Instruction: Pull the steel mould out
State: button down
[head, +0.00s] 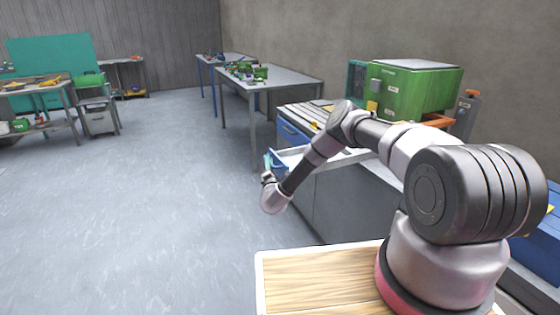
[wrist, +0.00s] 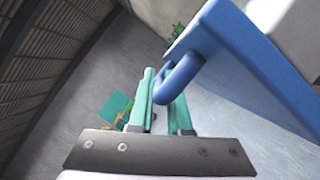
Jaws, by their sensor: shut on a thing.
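In the wrist view, my gripper (wrist: 164,82) has its two teal fingers closed around the blue loop handle (wrist: 184,76) of a blue drawer front (wrist: 245,62). In the head view, the same drawer (head: 278,160) stands partly out of the grey cabinet (head: 340,205), and my gripper (head: 268,163) is at its front, largely hidden by my wrist. I cannot make out the steel mould in either view; the drawer's inside is mostly hidden behind my arm.
A green machine (head: 415,90) stands on the cabinet top behind my arm. A second blue drawer (head: 290,132) is farther along. Workbenches with tools (head: 268,78) line the back wall, and another bench (head: 38,88) is at left. The grey floor (head: 150,200) is clear.

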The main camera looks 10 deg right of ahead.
jog(key=shift+s+a, duration=0.15)
jog(key=shift+a, duration=0.4)
jog(key=c, duration=0.9)
grip_release()
jog(key=shift+o, duration=0.2)
jog(key=v, duration=1)
jog(key=shift+s, duration=0.4)
jog(key=shift+d+f, duration=0.1)
jog(key=shift+f, duration=0.05)
